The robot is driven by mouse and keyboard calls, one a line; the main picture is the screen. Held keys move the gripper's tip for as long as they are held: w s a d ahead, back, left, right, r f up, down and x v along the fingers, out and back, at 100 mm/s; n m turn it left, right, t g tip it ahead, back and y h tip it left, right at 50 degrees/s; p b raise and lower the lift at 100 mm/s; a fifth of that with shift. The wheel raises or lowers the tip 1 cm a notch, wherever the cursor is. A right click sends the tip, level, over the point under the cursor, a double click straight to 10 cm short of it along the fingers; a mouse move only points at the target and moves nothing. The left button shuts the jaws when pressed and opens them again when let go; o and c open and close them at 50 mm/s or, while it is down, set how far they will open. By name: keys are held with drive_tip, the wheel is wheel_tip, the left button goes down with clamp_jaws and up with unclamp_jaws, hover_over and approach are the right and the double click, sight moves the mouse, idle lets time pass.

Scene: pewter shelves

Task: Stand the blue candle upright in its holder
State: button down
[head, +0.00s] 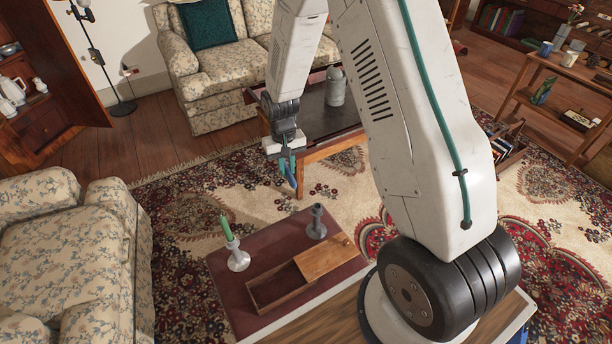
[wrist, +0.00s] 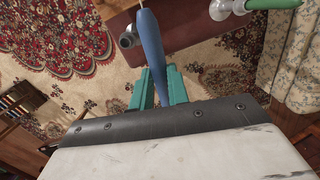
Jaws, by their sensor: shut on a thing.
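My gripper (head: 287,167) is shut on the blue candle (head: 292,181), above and beyond the low table's far edge. In the wrist view the blue candle (wrist: 150,45) stands out between the teal fingers of my gripper (wrist: 160,84), its wick end near the top edge. The empty dark grey holder (head: 317,224) stands upright on the table, to the right of and lower than the candle in the head view. In the wrist view the holder (wrist: 129,38) is just left of the candle, apart from it. The candle's lower end is partly hidden by the fingers.
A green candle (head: 226,229) stands in a pale holder (head: 238,259) on the left of the dark red low table (head: 222,284). A wooden box (head: 282,290) with its lid (head: 325,258) slid aside lies in front. A coffee table (head: 316,150) with a grey canister (head: 335,87) is behind.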

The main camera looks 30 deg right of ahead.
drive_tip(key=s+d+f+m+g+y, duration=0.35)
drive_tip(key=s+f+m+y, duration=0.3)
drive_tip(key=m+y, duration=0.35)
drive_tip(key=w+d+m+t+y, duration=0.2)
drive_tip(key=d+m+t+y, duration=0.4)
drive_tip(key=m+t, duration=0.4)
drive_tip(key=shift+d+r+m+t, duration=0.25)
drive_tip(key=shift+d+m+t, duration=0.05)
drive_tip(key=shift+d+t, duration=0.5)
drive_tip(key=shift+d+r, duration=0.1)
drive_tip(key=shift+r, duration=0.05)
wheel_tip(320, 180, down, 6)
drive_tip(key=shift+f, duration=0.2)
drive_tip(key=shift+f, duration=1.75)
